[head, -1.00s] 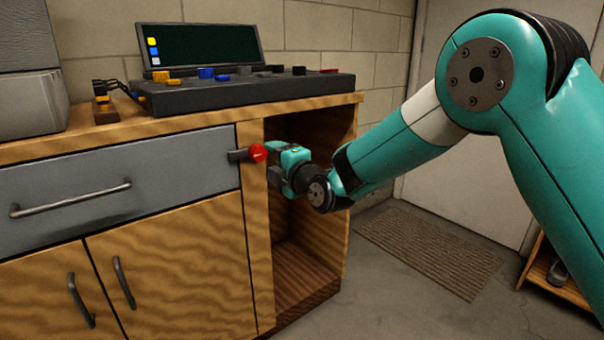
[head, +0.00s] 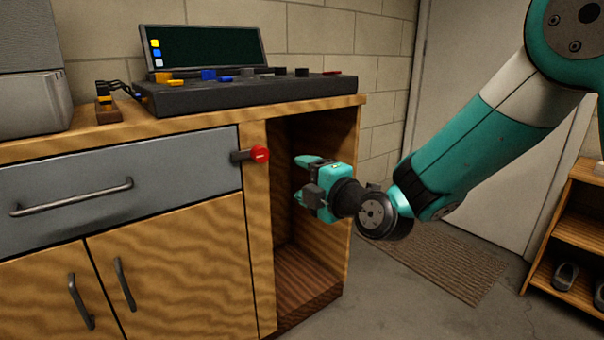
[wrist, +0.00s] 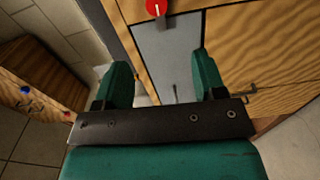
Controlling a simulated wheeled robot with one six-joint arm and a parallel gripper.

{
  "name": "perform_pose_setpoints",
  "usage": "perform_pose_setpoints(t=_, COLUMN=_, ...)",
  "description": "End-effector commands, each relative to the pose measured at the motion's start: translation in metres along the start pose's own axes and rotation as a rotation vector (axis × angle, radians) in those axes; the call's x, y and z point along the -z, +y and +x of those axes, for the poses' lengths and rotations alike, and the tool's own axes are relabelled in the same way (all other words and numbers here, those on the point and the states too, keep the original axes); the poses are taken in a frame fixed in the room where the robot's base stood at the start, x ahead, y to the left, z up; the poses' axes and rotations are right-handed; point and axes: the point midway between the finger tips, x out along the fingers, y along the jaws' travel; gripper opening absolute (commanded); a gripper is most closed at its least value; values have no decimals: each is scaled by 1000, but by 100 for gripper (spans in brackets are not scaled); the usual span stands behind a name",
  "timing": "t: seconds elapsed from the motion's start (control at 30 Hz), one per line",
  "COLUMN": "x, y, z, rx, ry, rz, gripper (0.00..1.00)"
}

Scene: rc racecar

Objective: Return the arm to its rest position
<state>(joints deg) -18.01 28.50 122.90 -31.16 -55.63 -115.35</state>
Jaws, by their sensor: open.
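My gripper (head: 303,178) is teal and dark, in front of the open compartment at the right end of the wooden workbench. It points left toward the bench and is open and empty, with a gap to the red knob (head: 260,154) on the bench's front post. In the wrist view my gripper (wrist: 162,85) has its two fingers spread apart, with nothing between them. The red knob (wrist: 156,7) shows beyond the fingers at the top edge. My arm reaches in from the upper right of the head view.
The workbench (head: 200,130) has a grey drawer (head: 120,170) and cupboard doors. A black console (head: 235,95) with coloured controls stands on top. A mat (head: 450,262) lies on the floor, and a wooden shoe rack (head: 575,235) stands at the right. The floor between is clear.

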Motion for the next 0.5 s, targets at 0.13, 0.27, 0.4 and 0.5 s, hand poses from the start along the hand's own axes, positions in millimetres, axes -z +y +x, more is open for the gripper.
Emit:
perform_pose_setpoints(t=0.13, x=20, y=5, z=-25, rx=165, ry=67, rz=243, gripper=64)
perform_pose_setpoints(t=0.27, x=46, y=2, z=-75, rx=443, ry=66, rz=591, gripper=64)
perform_pose_setpoints(t=0.4, x=68, y=-10, z=-145, rx=760, ry=-81, rz=946, gripper=64)
perform_pose_setpoints(t=0.5, x=78, y=-18, z=-193, rx=933, ry=-247, rz=1137, gripper=64)
